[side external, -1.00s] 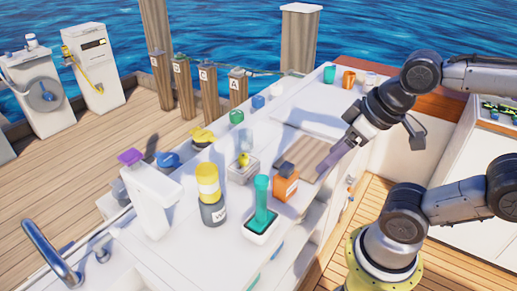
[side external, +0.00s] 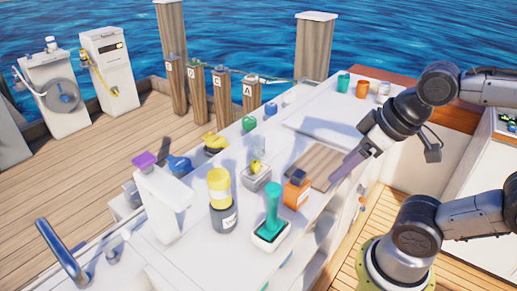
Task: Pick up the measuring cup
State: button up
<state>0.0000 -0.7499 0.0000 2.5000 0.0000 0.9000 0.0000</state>
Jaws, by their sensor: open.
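No object is clearly marked as the measuring cup at this size. A small whitish cup (side external: 384,91) stands at the far end of the white counter, and I cannot tell whether it is the measuring cup. An orange cup (side external: 362,89) and a teal cup (side external: 343,82) stand to its left. My gripper (side external: 345,170) is open, with long purple-grey fingers pointing down-left near the right edge of a wooden board (side external: 318,164). It is apart from these cups, nearer the camera. Nothing shows between the fingers.
An orange box-like container (side external: 297,190), a teal-handled item in a white holder (side external: 273,215) and a yellow-and-grey container (side external: 221,200) crowd the near counter. A white post with a purple top (side external: 160,195) stands left. The pale panel (side external: 325,122) behind the board is clear.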

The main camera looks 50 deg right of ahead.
jog(key=o, duration=0.4)
jog(key=shift+o, duration=0.2)
